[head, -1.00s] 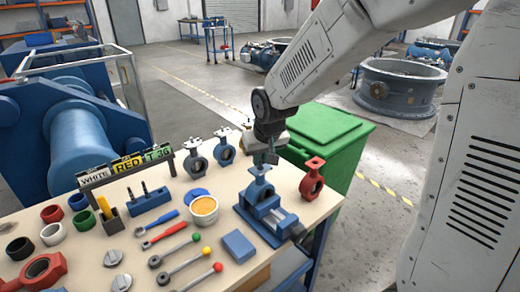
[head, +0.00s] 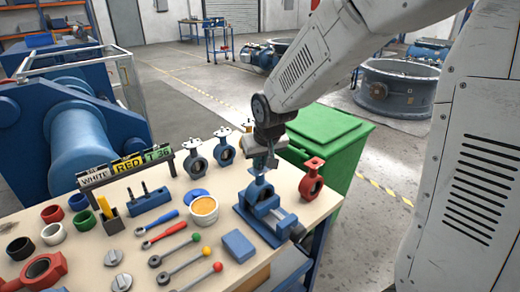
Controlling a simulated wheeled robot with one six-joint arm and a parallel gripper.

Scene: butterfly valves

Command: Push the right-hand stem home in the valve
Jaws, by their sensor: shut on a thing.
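A blue butterfly valve (head: 260,194) stands upright in a blue vise (head: 266,222) near the right end of the workbench. My gripper (head: 262,168) points down directly over the valve's neck and is shut on a stem, which is mostly hidden by the fingers. The fingers cover the valve's top, so how deep the stem sits cannot be told. A blue block (head: 151,202) with dark upright pins stands to the left on the bench; whether these are stems is too small to tell.
A red valve (head: 312,180) stands close right of the vise, and grey-blue valves (head: 224,150) stand behind. A tub of orange stuff (head: 204,209) and a blue box (head: 238,246) are near the vise. A green bin (head: 330,140) stands beyond the bench edge.

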